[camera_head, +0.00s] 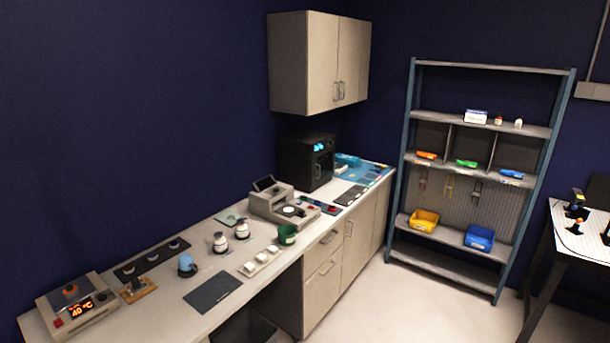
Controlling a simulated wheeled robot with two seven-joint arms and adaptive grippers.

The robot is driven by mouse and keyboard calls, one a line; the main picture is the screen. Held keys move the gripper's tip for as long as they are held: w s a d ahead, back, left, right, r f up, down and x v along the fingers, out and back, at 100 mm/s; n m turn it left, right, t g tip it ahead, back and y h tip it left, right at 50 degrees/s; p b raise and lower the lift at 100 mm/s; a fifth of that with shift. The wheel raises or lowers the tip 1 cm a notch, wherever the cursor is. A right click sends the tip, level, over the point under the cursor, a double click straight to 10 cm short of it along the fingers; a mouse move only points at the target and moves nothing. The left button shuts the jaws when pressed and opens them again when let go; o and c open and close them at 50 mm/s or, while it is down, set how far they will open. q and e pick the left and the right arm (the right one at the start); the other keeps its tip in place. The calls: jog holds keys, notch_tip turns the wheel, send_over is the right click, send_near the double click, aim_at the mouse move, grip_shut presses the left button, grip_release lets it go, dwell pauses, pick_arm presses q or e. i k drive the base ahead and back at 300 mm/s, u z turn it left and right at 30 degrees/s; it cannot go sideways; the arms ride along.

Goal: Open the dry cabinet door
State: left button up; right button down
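A black box-shaped cabinet (293,165) with a glowing blue display stands on the far part of the counter, under the wall cupboard. It looks like the dry cabinet. Its front faces right and its door (322,168) looks shut. A small upright handle-like strip shows on the front, but it is too small to make out well. Neither of my grippers is in view.
The long counter (215,318) carries a hot plate (76,305), a grey instrument (283,206), a green cup (287,234) and small jugs. The wall cupboard (305,62) is shut. A shelf rack (482,72) stands right. The floor (420,310) before the counter is clear.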

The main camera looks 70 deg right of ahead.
aim_at(314, 180)
jog(key=z, duration=3.1)
jog(key=i, duration=3.1)
jog(key=u, duration=0.85)
